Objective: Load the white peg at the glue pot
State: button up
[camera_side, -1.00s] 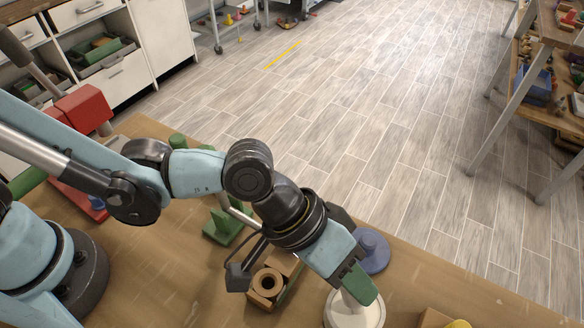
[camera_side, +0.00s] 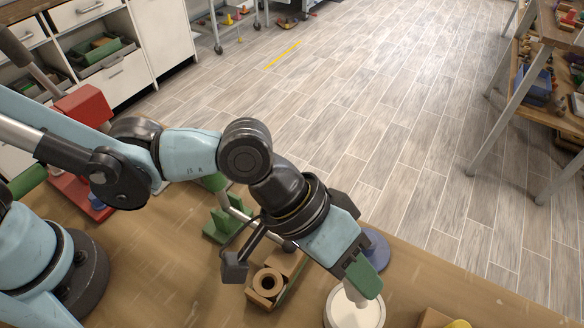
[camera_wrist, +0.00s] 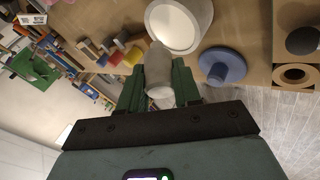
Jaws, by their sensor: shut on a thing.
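The white peg (camera_wrist: 158,72) is clasped between the two green fingers of my gripper (camera_wrist: 159,88) in the wrist view. In the side view the white peg (camera_side: 355,294) shows just below my gripper (camera_side: 361,277), partly hidden by the green fingers. The glue pot (camera_side: 328,309), a round white-rimmed dish, stands on the bench directly below the peg. In the wrist view the peg's far end overlaps the near edge of the glue pot (camera_wrist: 206,36). I cannot tell whether the peg touches the pot.
A blue disc with an upright stub (camera_wrist: 222,66) stands close beside the pot. A wooden block with a round hole (camera_side: 267,284) and a green stand (camera_side: 222,226) are to the left. Yellow and wooden pieces (camera_side: 437,319) lie right of the pot. The bench's far edge is near.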

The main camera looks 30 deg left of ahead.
jog(key=shift+r, duration=2.2)
jog(key=w+a+r+n+t+y, duration=0.1)
jog(key=w+a+r+n+t, duration=0.2)
jog(key=w+a, duration=0.5)
jog(key=w+a+r+n+t+y, duration=0.1)
jog(key=a+n, duration=0.5)
jog(key=a, duration=0.9)
jog(key=w+a+n+t+y, duration=0.2)
jog(key=a+n+y, duration=0.3)
jog(key=a, duration=1.1)
jog(key=n, duration=0.2)
jog(key=shift+w+r+n+t+y, duration=0.15)
jog(key=shift+r+n+t+y, duration=0.15)
jog(key=shift+r+t+y, duration=0.1)
